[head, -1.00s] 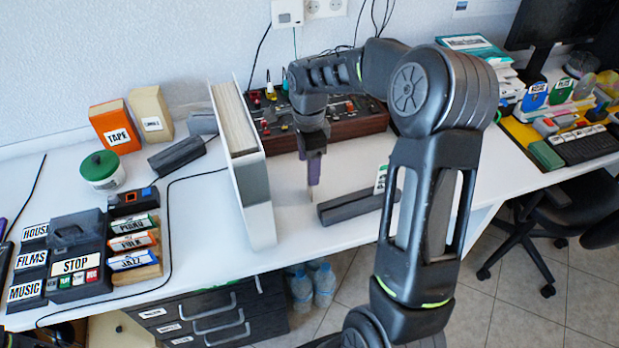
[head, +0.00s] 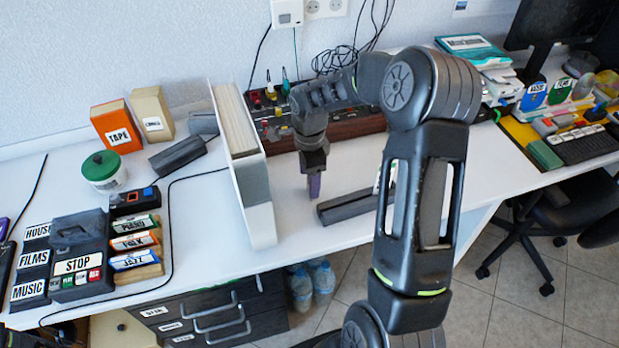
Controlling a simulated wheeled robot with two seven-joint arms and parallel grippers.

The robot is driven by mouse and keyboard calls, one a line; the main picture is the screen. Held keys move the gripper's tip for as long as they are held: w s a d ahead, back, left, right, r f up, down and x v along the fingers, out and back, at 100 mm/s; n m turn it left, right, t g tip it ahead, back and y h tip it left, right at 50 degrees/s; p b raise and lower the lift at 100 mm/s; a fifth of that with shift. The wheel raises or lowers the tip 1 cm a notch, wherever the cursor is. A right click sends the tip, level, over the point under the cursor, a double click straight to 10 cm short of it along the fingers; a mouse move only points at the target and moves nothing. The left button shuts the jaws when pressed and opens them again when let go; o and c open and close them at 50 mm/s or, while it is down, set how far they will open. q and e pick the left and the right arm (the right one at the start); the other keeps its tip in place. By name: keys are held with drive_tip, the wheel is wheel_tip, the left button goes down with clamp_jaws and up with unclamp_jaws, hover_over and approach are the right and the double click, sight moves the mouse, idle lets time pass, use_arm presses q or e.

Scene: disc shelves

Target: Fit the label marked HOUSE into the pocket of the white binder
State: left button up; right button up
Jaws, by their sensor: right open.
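The white binder (head: 259,190) stands upright near the middle of the desk, its narrow white spine facing the front edge. A label reading HOUSE (head: 37,231) lies at the far left, above FILMS (head: 33,258) and MUSIC (head: 28,290). My right gripper (head: 314,187) points down just right of the binder, apart from it, open with nothing seen in it. A dark grey block (head: 345,207) lies to its right. A small white card (head: 392,172) at that block is mostly hidden by my right arm; its text cannot be read.
A dark STOP box (head: 78,245) and a rack of PIANO, FOLK and JAZZ cards (head: 140,272) sit left of the binder. A red-fronted mixer (head: 355,128) stands behind my right gripper. Another grey block (head: 178,154) and a green-lidded jar (head: 104,178) are further left.

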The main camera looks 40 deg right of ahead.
drive_tip(key=shift+c, duration=0.4)
clamp_jaws()
drive_tip(key=shift+r, duration=0.1)
wheel_tip(320, 180, up, 10)
drive_tip(key=shift+f+b, duration=0.1)
drive_tip(key=shift+b, duration=0.35)
idle(0.7)
